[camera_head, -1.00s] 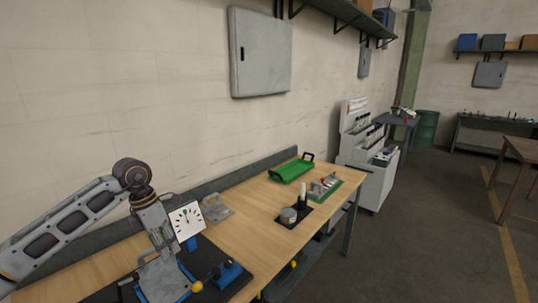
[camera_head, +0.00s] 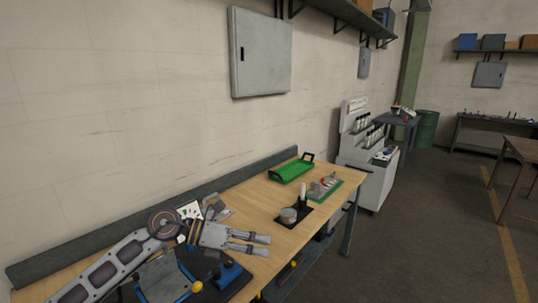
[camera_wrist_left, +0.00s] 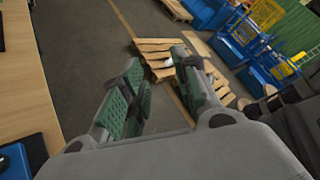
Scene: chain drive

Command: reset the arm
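My left gripper (camera_head: 264,244) is over the near part of the wooden workbench (camera_head: 254,206) and points right in the head view. Its two fingers are apart with nothing between them. In the left wrist view the fingers (camera_wrist_left: 158,76) are also spread and empty, with floor and pallets beyond. My left arm and wrist partly hide a white dial (camera_head: 188,210) and a grey-and-blue fixture (camera_head: 166,281) with yellow knobs on a dark mat. My right gripper does not show.
A green tray (camera_head: 291,171), a dark plate (camera_head: 293,220) with a round metal part and white post, and a green mat (camera_head: 333,190) with small parts sit farther along the bench. Wooden pallets (camera_wrist_left: 158,52) lie on the floor. The bench middle has free room.

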